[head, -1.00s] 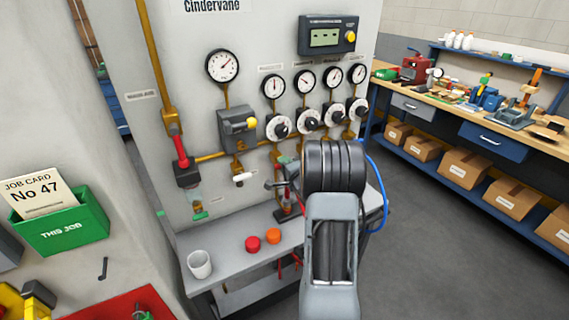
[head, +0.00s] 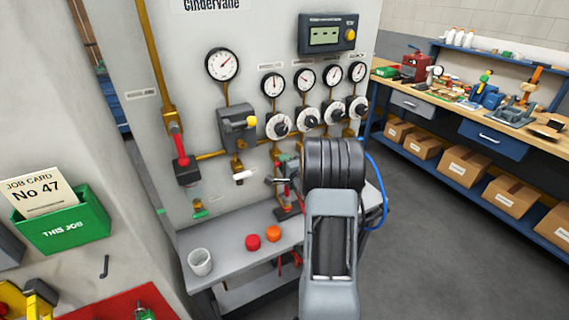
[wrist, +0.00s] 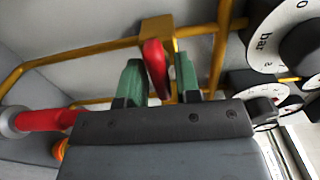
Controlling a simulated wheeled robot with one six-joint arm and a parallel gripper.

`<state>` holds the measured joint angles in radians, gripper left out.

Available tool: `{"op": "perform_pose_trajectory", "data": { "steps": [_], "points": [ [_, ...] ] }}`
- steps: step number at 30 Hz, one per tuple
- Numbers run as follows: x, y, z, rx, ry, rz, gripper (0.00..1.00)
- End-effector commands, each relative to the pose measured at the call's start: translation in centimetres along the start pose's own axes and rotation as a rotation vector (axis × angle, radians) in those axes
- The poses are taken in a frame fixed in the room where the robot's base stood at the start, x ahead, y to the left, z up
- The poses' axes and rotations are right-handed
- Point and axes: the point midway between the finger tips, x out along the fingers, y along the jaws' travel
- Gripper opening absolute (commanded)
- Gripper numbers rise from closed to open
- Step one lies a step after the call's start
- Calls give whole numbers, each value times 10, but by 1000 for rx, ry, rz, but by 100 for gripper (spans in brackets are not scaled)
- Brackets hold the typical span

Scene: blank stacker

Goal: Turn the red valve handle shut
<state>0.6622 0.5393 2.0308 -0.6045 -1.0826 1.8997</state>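The red valve handle (wrist: 154,58) shows in the wrist view, hanging from a brass fitting (wrist: 157,27) on a brass pipe. My gripper (wrist: 160,72) has one green-tipped finger on each side of the handle. The fingers are apart, with a narrow gap at the right side of the handle. Contact on the left side is hard to judge. In the head view my gripper (head: 281,182) is at the panel, under the row of dial knobs, and my arm hides much of that spot.
Dial knobs (wrist: 300,40) are close on the right in the wrist view, and a red cylinder (wrist: 45,121) lies to the left. In the head view a shelf (head: 226,258) below holds a white cup (head: 200,263), a red cap (head: 252,242) and an orange cap (head: 273,234).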

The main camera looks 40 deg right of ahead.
Motion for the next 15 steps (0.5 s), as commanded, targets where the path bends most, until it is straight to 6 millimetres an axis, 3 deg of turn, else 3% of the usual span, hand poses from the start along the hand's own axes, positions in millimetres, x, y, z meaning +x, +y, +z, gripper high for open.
{"op": "perform_pose_trajectory", "data": {
  "steps": [3,11,15],
  "points": [
    [0,0,0,-1,0,-1,41],
    [-1,0,0,-1,0,-1,41],
    [-14,0,0,-2,1,-2,41]
  ]
}}
